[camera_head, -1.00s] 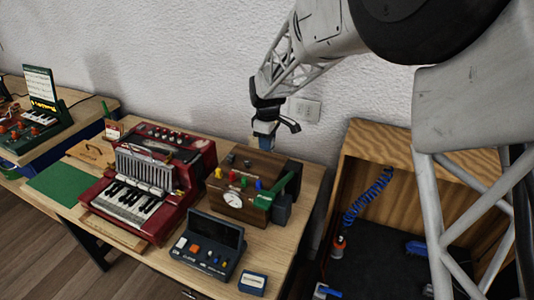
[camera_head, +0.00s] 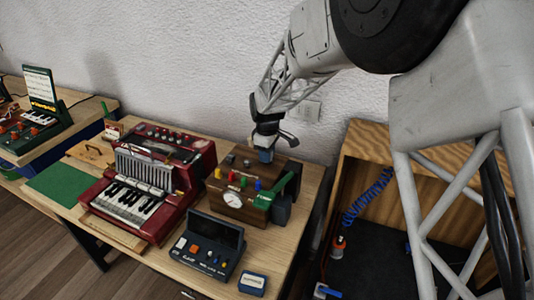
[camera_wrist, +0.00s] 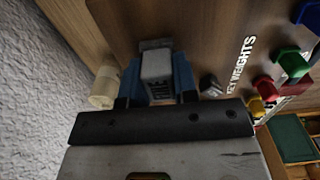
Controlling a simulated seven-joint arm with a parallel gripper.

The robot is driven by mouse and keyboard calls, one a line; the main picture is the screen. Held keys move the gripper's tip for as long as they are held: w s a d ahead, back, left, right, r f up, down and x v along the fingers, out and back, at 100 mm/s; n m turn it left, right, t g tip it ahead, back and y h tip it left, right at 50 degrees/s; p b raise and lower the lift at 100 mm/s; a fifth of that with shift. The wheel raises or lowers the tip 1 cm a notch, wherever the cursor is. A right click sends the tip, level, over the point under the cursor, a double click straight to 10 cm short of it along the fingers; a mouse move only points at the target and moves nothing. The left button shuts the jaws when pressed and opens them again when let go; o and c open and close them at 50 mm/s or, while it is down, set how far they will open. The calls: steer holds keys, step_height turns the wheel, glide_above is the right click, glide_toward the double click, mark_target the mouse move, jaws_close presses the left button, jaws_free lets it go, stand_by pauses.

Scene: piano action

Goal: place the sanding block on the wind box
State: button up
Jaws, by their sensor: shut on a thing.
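The wind box appears to be the brown wooden box (camera_head: 222,207) with a round dial on its front and coloured pegs on top. Its brown top, lettered "KEY WEIGHTS", also fills much of the wrist view (camera_wrist: 215,45). My gripper (camera_head: 266,156) is over the back part of that top. In the wrist view its blue fingers (camera_wrist: 158,80) are shut on a small grey-white block (camera_wrist: 157,66), which I take for the sanding block. In the head view the block is mostly hidden by the gripper. I cannot tell whether it touches the top.
Coloured pegs (camera_head: 243,182) and a green lever (camera_head: 284,190) stand on the box's front and right. A red accordion-like instrument (camera_head: 150,185) is close to the left. A dark console (camera_head: 208,245) is in front. A pale cylinder (camera_wrist: 104,87) is beside my fingers. The wall is behind.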

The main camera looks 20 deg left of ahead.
steer(key=shift+f, duration=0.1)
steer(key=o, duration=0.9)
step_height(320, 180, up, 12)
steer(key=shift+r, duration=0.1)
stand_by(0.4)
stand_by(0.6)
